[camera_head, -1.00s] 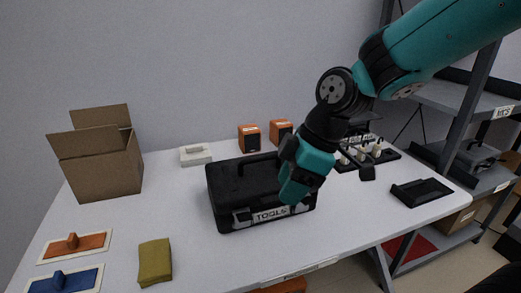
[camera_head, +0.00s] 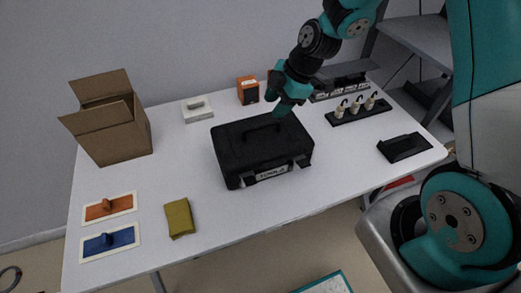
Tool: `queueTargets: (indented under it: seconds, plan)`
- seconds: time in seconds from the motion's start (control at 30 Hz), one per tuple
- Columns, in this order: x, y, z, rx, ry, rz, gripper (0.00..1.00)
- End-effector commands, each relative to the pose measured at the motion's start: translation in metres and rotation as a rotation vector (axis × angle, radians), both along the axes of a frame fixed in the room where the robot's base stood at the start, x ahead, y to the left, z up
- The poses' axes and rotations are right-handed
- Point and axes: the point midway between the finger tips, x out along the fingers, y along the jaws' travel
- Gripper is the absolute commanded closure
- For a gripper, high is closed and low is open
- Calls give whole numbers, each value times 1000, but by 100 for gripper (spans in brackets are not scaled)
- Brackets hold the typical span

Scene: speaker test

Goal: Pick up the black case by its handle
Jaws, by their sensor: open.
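The black case (camera_head: 262,153) lies flat on the white table, with a "TOOLS" label on its front side. Its dark handle (camera_head: 263,128) shows on the top, toward the back. My gripper (camera_head: 281,108) is above the back right part of the case, close to the handle. It is open, with nothing seen between its fingers. The gap between fingers and handle is hard to judge from this view.
An open cardboard box (camera_head: 118,135) stands at the back left. Orange speakers (camera_head: 247,90) stand behind the case. A black holder with white pieces (camera_head: 357,109) and a black tray (camera_head: 404,147) are to the right. A mustard cloth (camera_head: 180,218) lies front left.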

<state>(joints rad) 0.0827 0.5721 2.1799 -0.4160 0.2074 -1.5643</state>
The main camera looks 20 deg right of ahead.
Motion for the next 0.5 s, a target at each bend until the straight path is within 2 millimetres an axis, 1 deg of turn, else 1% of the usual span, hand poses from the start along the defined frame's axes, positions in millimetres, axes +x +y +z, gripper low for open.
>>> queueTargets:
  seconds: [0.03, 0.1, 0.2, 0.37, 0.5]
  plan:
    - [1, 5, -9, 0, 4, 3, 57]
    - [3, 10, -19, 1, 3, 3, 57]
    - [6, 14, -29, 0, 2, 3, 57]
    - [8, 18, -38, 0, 2, 4, 57]
    - [9, 23, -54, 0, 4, 5, 57]
